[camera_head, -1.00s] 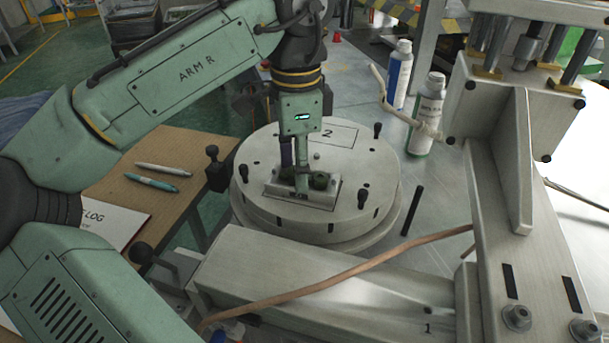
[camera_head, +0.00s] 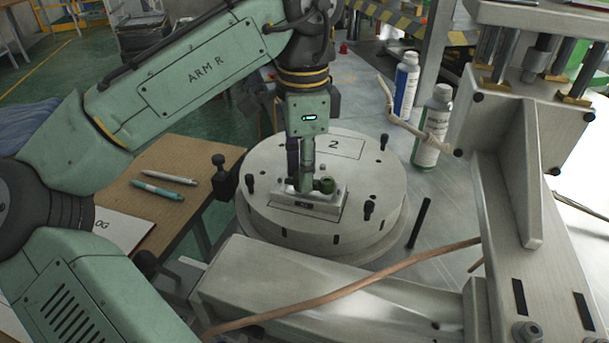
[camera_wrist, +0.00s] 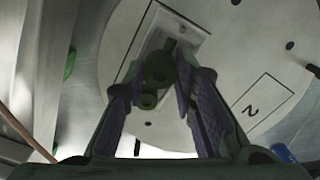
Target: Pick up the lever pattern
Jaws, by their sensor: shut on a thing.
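The dark green lever pattern (camera_head: 326,185) sits at a pale rectangular block (camera_head: 322,205) on top of a round grey plate marked 2 (camera_head: 372,205). In the wrist view the pattern (camera_wrist: 158,68) shows a round boss and a smaller ring end between the fingers, over the pale block (camera_wrist: 190,38). My gripper (camera_head: 305,183) points straight down and is shut on the pattern. The fingers hide part of it, and I cannot tell whether it is clear of the block.
Black pegs stand around the plate's edge. A clamp-like metal frame (camera_head: 515,200) rises at the right, with a brown hose (camera_head: 370,277) crossing in front. Two bottles (camera_head: 433,128) stand behind right. Pens (camera_head: 160,190) and a log sheet (camera_head: 122,228) lie on the left table.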

